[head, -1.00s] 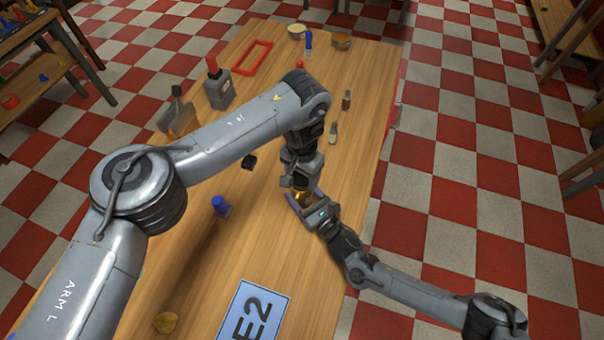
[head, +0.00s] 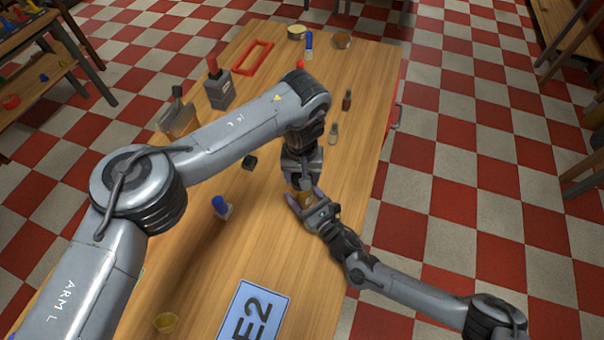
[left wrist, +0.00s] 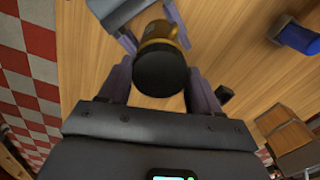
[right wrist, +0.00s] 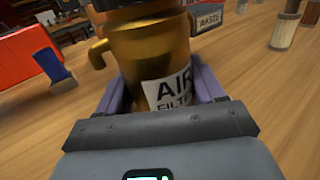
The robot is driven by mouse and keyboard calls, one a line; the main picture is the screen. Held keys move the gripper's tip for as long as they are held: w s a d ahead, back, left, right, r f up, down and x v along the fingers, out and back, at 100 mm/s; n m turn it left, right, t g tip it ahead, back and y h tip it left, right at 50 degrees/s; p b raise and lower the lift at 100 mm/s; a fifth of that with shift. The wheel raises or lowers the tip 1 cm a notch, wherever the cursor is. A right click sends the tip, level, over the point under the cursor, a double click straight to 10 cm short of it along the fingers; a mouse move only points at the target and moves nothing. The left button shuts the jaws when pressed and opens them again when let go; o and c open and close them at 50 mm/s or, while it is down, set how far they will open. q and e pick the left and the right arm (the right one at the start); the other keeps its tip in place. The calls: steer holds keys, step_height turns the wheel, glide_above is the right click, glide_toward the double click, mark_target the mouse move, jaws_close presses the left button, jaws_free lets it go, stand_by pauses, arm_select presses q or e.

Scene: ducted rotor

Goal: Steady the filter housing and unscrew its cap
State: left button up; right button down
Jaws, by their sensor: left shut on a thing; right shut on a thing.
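The filter housing is a brass-gold cylinder with an "AIR FILTER" label (right wrist: 158,60), and it also shows small in the head view (head: 304,202). My right gripper (head: 303,206) is shut on its body from the side; the purple fingers flank it in the right wrist view. The black round cap (left wrist: 160,73) is at the housing's top end, in line with it. My left gripper (left wrist: 160,88) is shut on the cap from above. Whether the cap's thread is still engaged is hidden.
A blue-topped item (head: 221,207) stands to the left on the wooden table (head: 215,265). Small bottles (head: 334,133), a grey red-topped container (head: 218,88) and a red frame (head: 252,57) stand farther back.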

arm_select(q)
steer(key=shift+r, duration=0.2)
steer(key=shift+r, duration=0.85)
steer(key=shift+r, duration=2.05)
arm_select(e)
steer(key=shift+c, duration=0.2)
jaws_free()
